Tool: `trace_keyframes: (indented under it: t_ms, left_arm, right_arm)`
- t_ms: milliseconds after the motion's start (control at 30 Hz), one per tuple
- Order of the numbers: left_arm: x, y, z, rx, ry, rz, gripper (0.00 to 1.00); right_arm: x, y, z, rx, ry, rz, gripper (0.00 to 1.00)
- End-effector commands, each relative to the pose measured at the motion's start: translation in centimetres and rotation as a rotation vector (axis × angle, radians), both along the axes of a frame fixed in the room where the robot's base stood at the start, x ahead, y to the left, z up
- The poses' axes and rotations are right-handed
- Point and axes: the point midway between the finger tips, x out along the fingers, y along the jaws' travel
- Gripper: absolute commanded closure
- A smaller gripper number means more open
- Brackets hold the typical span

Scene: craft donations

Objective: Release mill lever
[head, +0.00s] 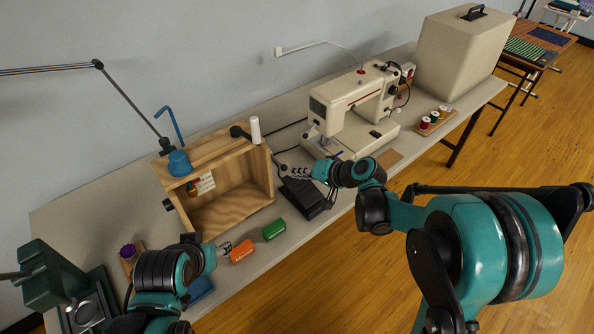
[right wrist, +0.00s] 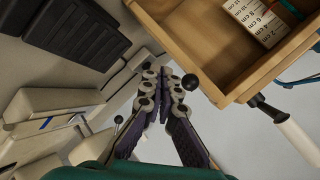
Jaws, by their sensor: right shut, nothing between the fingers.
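An open wooden box frame (head: 232,214) stands on the table, with a white handle (head: 255,130) on a dark shaft at its upper right. A small black ball knob (right wrist: 190,82), perhaps the end of the mill lever, shows beside the box's edge in the right wrist view. My right gripper (head: 288,172) is right of the box, over a black foot pedal (head: 308,198). In the right wrist view its fingertips (right wrist: 163,80) are together and empty, close to the knob; I cannot tell if they touch it. My left gripper (head: 229,247) is beside an orange block (head: 242,251); its opening is unclear.
A cream sewing machine (head: 350,110) stands right of the box. A green block (head: 274,230) lies near the front edge. A green machine (head: 50,275) stands front left. A beige case (head: 460,55) stands behind.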

Motion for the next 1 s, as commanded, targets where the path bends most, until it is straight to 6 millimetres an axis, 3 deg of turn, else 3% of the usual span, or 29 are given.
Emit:
trace_keyframes:
  t_ms: [33,167,1000]
  left_arm:
    - [0.00,0.00,-0.89,0.000,0.000,0.000,0.49]
    - [-0.01,0.00,-1.63,0.000,0.000,0.000,0.49]
    - [0.00,0.00,-1.49,0.000,0.000,0.000,0.49]
  right_arm:
    - [0.09,0.08,-0.96,0.000,0.000,0.000,1.00]
    - [0.30,0.22,-1.79,0.000,0.000,0.000,1.00]
    - [0.33,0.23,-1.64,0.000,0.000,0.000,1.00]
